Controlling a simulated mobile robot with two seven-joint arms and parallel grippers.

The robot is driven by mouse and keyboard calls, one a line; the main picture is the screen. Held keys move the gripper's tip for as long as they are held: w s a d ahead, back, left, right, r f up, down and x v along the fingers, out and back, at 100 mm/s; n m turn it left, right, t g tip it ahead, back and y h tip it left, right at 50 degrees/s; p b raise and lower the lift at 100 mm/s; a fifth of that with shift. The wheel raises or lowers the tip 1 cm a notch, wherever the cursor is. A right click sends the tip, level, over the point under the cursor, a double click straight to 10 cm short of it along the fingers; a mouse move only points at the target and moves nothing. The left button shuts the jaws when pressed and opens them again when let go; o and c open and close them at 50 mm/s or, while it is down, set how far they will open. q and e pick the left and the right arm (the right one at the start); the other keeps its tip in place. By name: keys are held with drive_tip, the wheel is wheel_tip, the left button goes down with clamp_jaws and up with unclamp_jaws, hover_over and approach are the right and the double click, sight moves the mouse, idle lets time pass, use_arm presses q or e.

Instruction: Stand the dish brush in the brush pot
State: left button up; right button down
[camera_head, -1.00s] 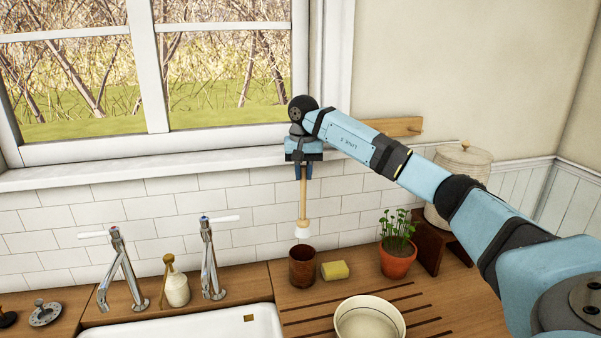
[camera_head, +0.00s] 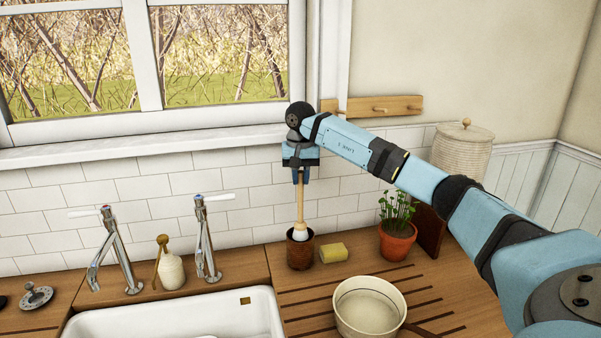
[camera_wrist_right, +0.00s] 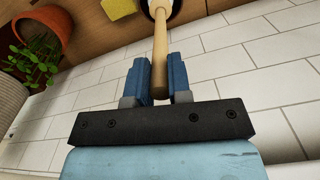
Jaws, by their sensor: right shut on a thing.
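The dish brush (camera_head: 302,203) has a wooden handle and a white head. My right gripper (camera_head: 301,178) is shut on the upper end of its handle, and the brush hangs upright, head down. In the right wrist view the handle (camera_wrist_right: 160,48) runs between the two blue fingers (camera_wrist_right: 159,78). The dark brown brush pot (camera_head: 300,256) stands on the wooden counter below the gripper. The white head shows at the pot's mouth, its lower part hidden by the near rim. Whether it touches the pot's bottom cannot be seen. My left gripper is not in view.
A yellow sponge (camera_head: 333,252) lies just right of the pot, with a potted plant (camera_head: 397,242) beyond it. A cream pan (camera_head: 368,308) stands in front on the grooved drainboard. A tap (camera_head: 206,240) and the white sink (camera_head: 180,315) are to the left. The tiled wall is close behind.

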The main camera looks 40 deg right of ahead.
drive_tip(key=shift+f+b, duration=1)
drive_tip(key=shift+f, duration=1.65)
drive_tip(key=c, duration=1)
unclamp_jaws()
wheel_tip(320, 180, up, 14)
drive_tip(key=shift+f+b, duration=0.1)
drive_tip(key=shift+b, duration=0.35)
